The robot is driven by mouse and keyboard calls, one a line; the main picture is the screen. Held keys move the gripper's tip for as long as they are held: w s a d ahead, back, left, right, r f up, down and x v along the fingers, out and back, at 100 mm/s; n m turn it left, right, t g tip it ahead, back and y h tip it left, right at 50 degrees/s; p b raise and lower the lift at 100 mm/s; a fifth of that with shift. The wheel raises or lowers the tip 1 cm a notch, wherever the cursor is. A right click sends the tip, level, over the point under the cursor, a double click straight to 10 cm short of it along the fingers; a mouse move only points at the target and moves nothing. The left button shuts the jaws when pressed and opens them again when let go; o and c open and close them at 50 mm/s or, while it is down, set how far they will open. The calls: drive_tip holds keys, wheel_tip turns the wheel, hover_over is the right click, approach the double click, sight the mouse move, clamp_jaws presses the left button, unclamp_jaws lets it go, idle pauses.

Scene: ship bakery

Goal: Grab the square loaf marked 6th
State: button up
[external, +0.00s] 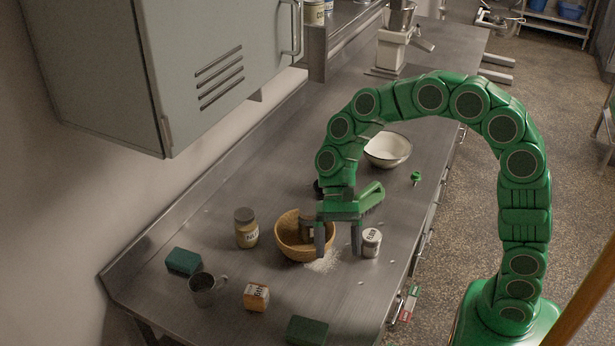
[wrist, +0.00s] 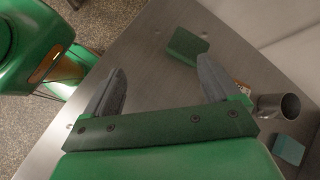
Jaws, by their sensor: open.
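The square loaf (external: 256,297) is a small orange-brown block with a pale face and dark marking, too small to read. It lies near the front of the steel counter, between a metal mug and a dark green block. In the wrist view only a sliver of the loaf (wrist: 243,88) shows behind the right finger. My gripper (external: 338,240) is open, fingers pointing down, over the right side of the wooden bowl, behind and right of the loaf. Its fingers (wrist: 162,66) also show apart in the wrist view, with nothing between them. Whether they touch the bowl is unclear.
The wooden bowl (external: 281,248), a labelled tin (external: 371,244) and a lidded jar (external: 246,234) stand near my gripper. The mug (external: 203,291), a teal block (external: 184,261) and the dark green block (external: 307,330) surround the loaf. A wall cabinet (external: 190,60) overhangs the left.

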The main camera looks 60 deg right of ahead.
drive_tip(key=w+a+f+m+y, duration=0.2)
drive_tip(key=w+f+m+y, duration=0.15)
drive_tip(key=w, duration=0.65)
drive_tip(key=m+t+y, duration=0.1)
drive_tip(key=m+y, duration=0.1)
drive_tip(key=m, duration=0.2)
approach(258, 284)
drive_tip(key=shift+a, duration=0.5)
drive_tip(key=shift+h, duration=0.25)
drive_tip(key=x, duration=1)
drive_tip(key=shift+s+a+f, duration=0.1)
drive_tip(key=shift+s+a, duration=0.05)
drive_tip(key=shift+a, duration=0.15)
drive_tip(key=c, duration=1.1)
